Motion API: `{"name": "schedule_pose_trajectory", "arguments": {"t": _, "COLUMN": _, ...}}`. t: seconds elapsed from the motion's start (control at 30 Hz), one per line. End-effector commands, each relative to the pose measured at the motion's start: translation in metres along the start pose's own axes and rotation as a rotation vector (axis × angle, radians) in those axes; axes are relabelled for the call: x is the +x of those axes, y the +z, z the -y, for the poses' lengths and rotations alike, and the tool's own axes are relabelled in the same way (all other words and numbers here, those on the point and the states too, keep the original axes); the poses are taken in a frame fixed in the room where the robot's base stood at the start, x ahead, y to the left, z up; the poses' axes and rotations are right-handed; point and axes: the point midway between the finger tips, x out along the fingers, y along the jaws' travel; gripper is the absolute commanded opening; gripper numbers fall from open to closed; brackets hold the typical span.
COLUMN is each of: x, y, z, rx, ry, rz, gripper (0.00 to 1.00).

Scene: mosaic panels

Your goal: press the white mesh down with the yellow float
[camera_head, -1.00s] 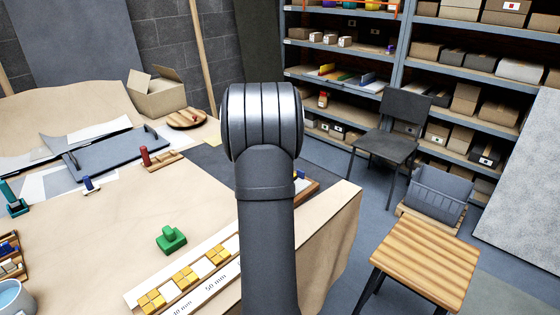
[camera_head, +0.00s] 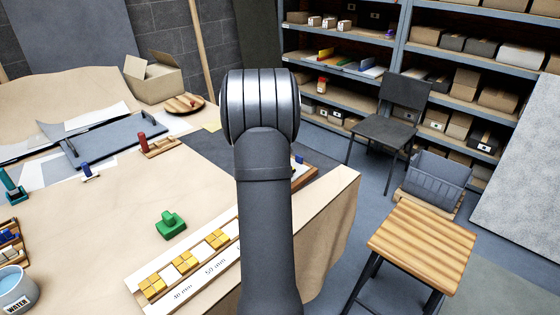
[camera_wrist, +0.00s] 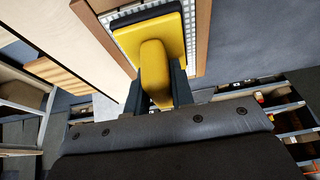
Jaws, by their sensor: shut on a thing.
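In the wrist view, my gripper (camera_wrist: 157,84) is shut on the handle of the yellow float (camera_wrist: 154,50). The float's flat yellow plate lies over the white mesh (camera_wrist: 190,42) and covers most of it. A rim of white grid shows around the plate, inside a wooden frame (camera_wrist: 203,38). I cannot tell whether the plate touches the mesh. In the head view, my arm hides the gripper, the float and the mesh. Only the right end of a wooden-edged panel (camera_head: 310,176) shows beside my arm.
On the table, a green block tool (camera_head: 171,225), a strip with yellow tiles (camera_head: 184,263) and a water cup (camera_head: 14,291) stand left of my arm. A wooden stool (camera_head: 422,243) and a dark chair (camera_head: 390,132) stand to the right.

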Motion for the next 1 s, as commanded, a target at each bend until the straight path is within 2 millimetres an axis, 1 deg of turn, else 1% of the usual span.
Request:
{"name": "schedule_pose_trajectory", "arguments": {"t": 0.27, "x": 0.0003, "y": 0.0, "z": 0.0001, "rx": 0.0, "ry": 0.0, "rz": 0.0, "gripper": 0.04}}
{"name": "schedule_pose_trajectory", "arguments": {"t": 1.0, "x": 0.0087, "y": 0.0034, "z": 0.0, "rx": 0.0, "ry": 0.001, "rz": 0.0, "gripper": 0.04}}
